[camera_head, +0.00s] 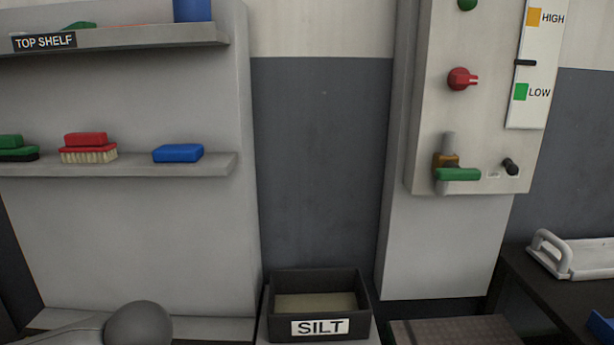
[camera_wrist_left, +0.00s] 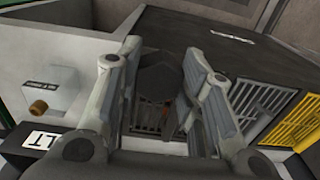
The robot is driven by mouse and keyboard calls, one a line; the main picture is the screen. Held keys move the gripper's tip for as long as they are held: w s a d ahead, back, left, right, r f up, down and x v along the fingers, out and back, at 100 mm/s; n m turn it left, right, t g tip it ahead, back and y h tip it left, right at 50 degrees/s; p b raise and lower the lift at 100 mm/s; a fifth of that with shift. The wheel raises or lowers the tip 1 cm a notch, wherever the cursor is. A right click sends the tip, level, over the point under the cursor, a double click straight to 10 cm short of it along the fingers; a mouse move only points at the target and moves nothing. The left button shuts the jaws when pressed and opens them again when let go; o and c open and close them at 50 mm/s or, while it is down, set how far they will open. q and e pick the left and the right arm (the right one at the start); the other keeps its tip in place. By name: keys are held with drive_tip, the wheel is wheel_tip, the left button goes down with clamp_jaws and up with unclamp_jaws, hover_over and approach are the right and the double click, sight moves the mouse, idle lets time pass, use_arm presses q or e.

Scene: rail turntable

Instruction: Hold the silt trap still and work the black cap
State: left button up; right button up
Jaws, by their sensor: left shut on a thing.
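My left gripper (camera_wrist_left: 166,58) shows only in the left wrist view, its two grey fingers shut on a dark rounded thing (camera_wrist_left: 158,78) between them. This may be the silt trap or its black cap; I cannot tell which, because the fingers hide its sides. In the head view, no gripper is seen. A small black knob (camera_head: 510,166) sticks out low on the pale wall panel; I cannot tell whether it is the black cap. My right gripper is in neither view.
A dark open bin marked SILT (camera_head: 320,327) stands at bottom centre. A green-handled valve (camera_head: 458,174) and a red knob (camera_head: 461,78) are on the panel. Shelves (camera_head: 130,168) with brushes are at left. The wrist view shows a yellow grille (camera_wrist_left: 296,122) and a brass knob (camera_wrist_left: 38,107).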

use_arm(q)
drive_tip(key=shift+s+a+f, duration=0.25)
drive_tip(key=shift+a+f, duration=0.1)
drive_tip(key=shift+a, duration=0.1)
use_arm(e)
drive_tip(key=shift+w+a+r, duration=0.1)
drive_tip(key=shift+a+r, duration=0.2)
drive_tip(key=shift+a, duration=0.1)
use_arm(q)
drive_tip(key=shift+w+d+r, duration=0.7)
drive_tip(key=shift+w+d, duration=1.6)
drive_tip(key=shift+d, duration=0.85)
drive_tip(key=shift+w+d+r, duration=0.75)
drive_tip(key=shift+w+d, duration=1.5)
drive_tip(key=shift+d, duration=0.95)
drive_tip(key=shift+w+d+r, duration=0.7)
drive_tip(key=shift+w+d, duration=1.6)
drive_tip(key=shift+d, duration=0.85)
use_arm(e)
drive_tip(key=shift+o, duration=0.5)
